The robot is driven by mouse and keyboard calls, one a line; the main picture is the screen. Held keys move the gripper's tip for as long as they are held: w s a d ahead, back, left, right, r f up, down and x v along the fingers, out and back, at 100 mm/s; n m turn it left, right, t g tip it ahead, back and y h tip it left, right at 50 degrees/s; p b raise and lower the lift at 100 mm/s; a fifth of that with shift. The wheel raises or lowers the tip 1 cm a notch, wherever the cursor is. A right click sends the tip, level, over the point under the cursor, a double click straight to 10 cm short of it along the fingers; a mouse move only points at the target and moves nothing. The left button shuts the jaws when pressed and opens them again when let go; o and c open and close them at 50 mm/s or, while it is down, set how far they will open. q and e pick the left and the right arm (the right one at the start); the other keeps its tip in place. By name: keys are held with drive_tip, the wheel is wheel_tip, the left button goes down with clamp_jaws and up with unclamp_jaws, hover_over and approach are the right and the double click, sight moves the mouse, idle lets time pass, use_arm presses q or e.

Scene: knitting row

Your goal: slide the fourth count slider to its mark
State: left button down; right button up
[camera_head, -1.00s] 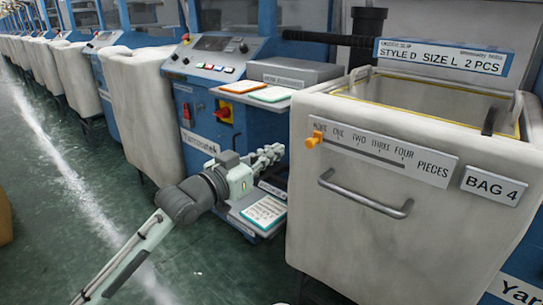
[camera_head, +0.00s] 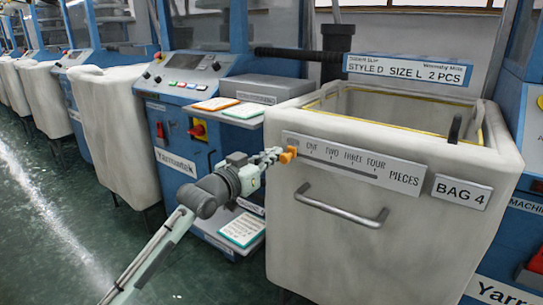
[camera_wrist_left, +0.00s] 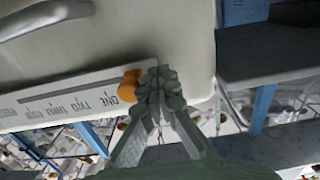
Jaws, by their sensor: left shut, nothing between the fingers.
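The orange slider knob (camera_head: 289,154) sits at the left end of the slot in the white scale plate (camera_head: 402,179), left of the ONE mark. The plate is on the front of the pale bin labelled BAG 4 (camera_head: 461,192). The sign above (camera_head: 408,70) reads STYLE D, SIZE L, 2 PCS. My left gripper (camera_head: 275,155) is shut and empty, with its fingertips right beside the knob's left side. In the left wrist view the knob (camera_wrist_left: 131,84) is close beside the shut fingers (camera_wrist_left: 160,88); I cannot tell whether they touch. My right gripper is not in view.
A grey bar handle (camera_head: 342,207) sticks out below the scale plate. A machine with a control panel (camera_head: 188,75) and a shelf with cards (camera_head: 215,104) stands to the left. More pale bins (camera_head: 118,135) line up farther left. The green floor is open at lower left.

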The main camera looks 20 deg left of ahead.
sight(283, 160)
use_arm(q)
drive_tip(key=shift+s+d+p, duration=0.2)
drive_tip(key=shift+d+p, duration=0.15)
drive_tip(key=shift+d, duration=0.2)
drive_tip(key=shift+s+d+p, duration=0.2)
drive_tip(key=shift+d+p, duration=0.15)
drive_tip(key=shift+d, duration=0.2)
drive_tip(key=shift+s+d+p, duration=0.2)
drive_tip(key=shift+d+p, duration=0.1)
drive_tip(key=shift+d, duration=0.25)
drive_tip(key=shift+s+d+p, duration=0.2)
drive_tip(key=shift+d+p, duration=0.1)
drive_tip(key=shift+d, duration=0.25)
drive_tip(key=shift+w+a, duration=0.2)
drive_tip(key=shift+a, duration=0.4)
drive_tip(key=shift+s+a+p, duration=0.1)
drive_tip(key=shift+p, duration=0.2)
drive_tip(key=p+v, duration=0.1)
drive_tip(key=v, duration=0.4)
drive_tip(key=shift+p, duration=0.35)
drive_tip(key=v, duration=0.2)
drive_tip(key=shift+s+a, duration=0.1)
drive_tip(key=shift+s, duration=0.25)
